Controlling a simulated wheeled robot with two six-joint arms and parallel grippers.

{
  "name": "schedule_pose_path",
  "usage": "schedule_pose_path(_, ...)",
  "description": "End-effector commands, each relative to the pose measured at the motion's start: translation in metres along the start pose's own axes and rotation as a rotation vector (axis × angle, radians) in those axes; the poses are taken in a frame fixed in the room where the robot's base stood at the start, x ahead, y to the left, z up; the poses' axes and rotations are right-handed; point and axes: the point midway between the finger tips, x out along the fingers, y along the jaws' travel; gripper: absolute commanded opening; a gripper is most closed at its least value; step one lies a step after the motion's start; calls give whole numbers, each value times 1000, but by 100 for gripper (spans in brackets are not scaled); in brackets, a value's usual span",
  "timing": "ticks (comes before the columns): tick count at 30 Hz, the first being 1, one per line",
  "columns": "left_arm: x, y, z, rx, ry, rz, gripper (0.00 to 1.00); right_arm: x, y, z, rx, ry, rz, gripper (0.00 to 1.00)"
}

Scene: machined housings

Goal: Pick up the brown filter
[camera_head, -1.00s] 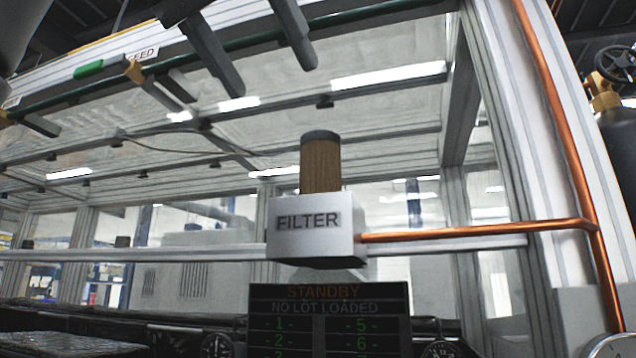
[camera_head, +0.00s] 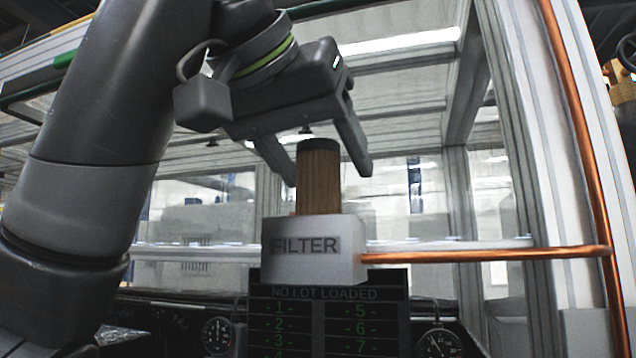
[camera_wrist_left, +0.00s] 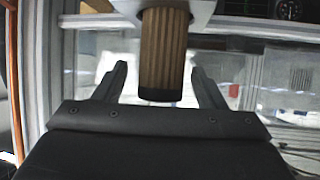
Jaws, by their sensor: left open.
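The brown filter (camera_head: 319,180) is a ribbed upright cylinder with a dark cap. It stands in the white block labelled FILTER (camera_head: 315,250). My left gripper (camera_head: 322,172) is open, with its two fingers pointing down around the top of the filter, one at each side. In the left wrist view the filter (camera_wrist_left: 165,50) lies between the two spread fingers of the left gripper (camera_wrist_left: 160,80), with a visible gap on both sides. The filter's lower end is hidden in the block. My right gripper is not in view.
A copper pipe (camera_head: 480,256) runs from the block to the right and joins a vertical copper pipe. A dark display panel (camera_head: 325,315) sits just below the block, with gauges (camera_head: 217,335) beside it. Framed glass panes stand behind.

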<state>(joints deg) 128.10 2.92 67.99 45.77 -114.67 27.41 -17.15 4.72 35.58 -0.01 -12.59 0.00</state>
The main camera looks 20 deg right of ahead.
Motion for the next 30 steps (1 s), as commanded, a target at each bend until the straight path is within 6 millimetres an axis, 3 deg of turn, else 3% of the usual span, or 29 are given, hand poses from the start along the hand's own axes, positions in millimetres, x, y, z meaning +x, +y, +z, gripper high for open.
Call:
schedule_pose_path(5,16,0,-2,0,-1,0,64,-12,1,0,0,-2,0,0)
schedule_pose_path(13,18,-1,0,0,1,-1,64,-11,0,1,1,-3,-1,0)
schedule_pose_path(24,18,-1,0,0,0,-1,16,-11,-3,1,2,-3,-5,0)
schedule_pose_path(30,18,-1,0,0,0,-1,15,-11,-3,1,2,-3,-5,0)
